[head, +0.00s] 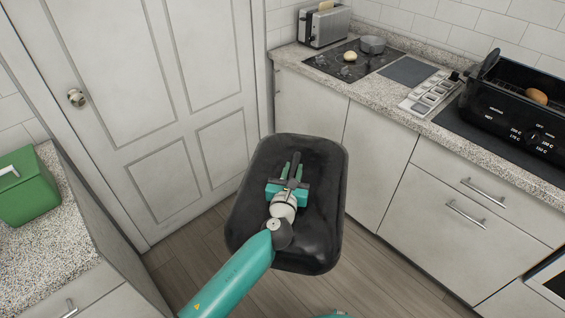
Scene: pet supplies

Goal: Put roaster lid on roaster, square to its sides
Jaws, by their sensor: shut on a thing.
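The roaster lid (321,236) is a black, rounded rectangle in the middle of the head view, held in the air over the floor. My gripper (292,170) is over its top, with its fingers shut on the dark handle of the lid. My gripper and arm hide part of the lid's surface. The black roaster (500,126), with a dial and white markings on its front, stands on the right counter. Its top is open and a brown roundish item (537,96) shows inside. The lid is apart from the roaster, to its left and nearer me.
A hob (340,68) with a pot (372,45) and a pale round item (350,56) is at the back. A toaster (324,25) stands behind it. A grey button panel (424,97) lies left of the roaster. A green box (22,187) is on the left counter.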

